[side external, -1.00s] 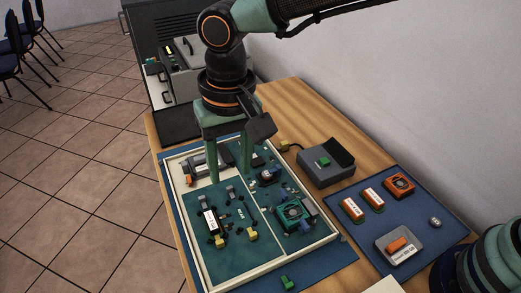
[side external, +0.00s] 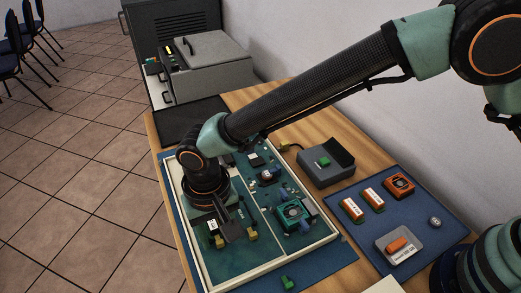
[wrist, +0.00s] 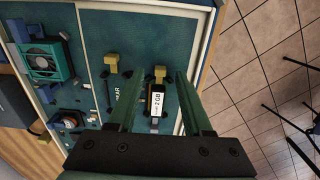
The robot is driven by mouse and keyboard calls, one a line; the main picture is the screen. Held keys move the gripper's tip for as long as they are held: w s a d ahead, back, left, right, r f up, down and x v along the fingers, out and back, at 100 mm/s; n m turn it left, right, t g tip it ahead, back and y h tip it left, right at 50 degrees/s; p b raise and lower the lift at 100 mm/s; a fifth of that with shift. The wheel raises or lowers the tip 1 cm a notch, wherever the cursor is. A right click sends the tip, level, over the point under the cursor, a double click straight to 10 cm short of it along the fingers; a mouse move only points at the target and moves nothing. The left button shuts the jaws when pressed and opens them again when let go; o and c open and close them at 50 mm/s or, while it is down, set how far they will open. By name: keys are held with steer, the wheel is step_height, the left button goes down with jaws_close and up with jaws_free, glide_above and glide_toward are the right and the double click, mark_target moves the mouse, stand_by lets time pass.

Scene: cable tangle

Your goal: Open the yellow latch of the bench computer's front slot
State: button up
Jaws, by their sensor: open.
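The bench computer's green board (side external: 235,262) lies in a cream-rimmed tray, seen in the side view. A yellow latch (wrist: 160,74) stands at the far end of a slot holding a white-labelled module (wrist: 157,102) in the wrist view. A second yellow latch (wrist: 111,63) is to its left, at a slot with no module visible. My gripper (wrist: 159,71) is open and empty, pointing down, with one green finger on each side of the module and its latch. Contact and height cannot be told. In the side view my wrist hides part of the board; both latches (side external: 220,242) (side external: 251,235) show below it.
A green fan (side external: 291,215) and small parts stand on the board's right section. A grey box (side external: 326,167) is beside the tray. A blue mat (side external: 372,236) holds orange-and-white modules. The tray's cream rim (side external: 318,247) is a raised edge.

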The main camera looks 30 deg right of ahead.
steer(key=shift+f, duration=0.75)
jaws_close()
stand_by(0.9)
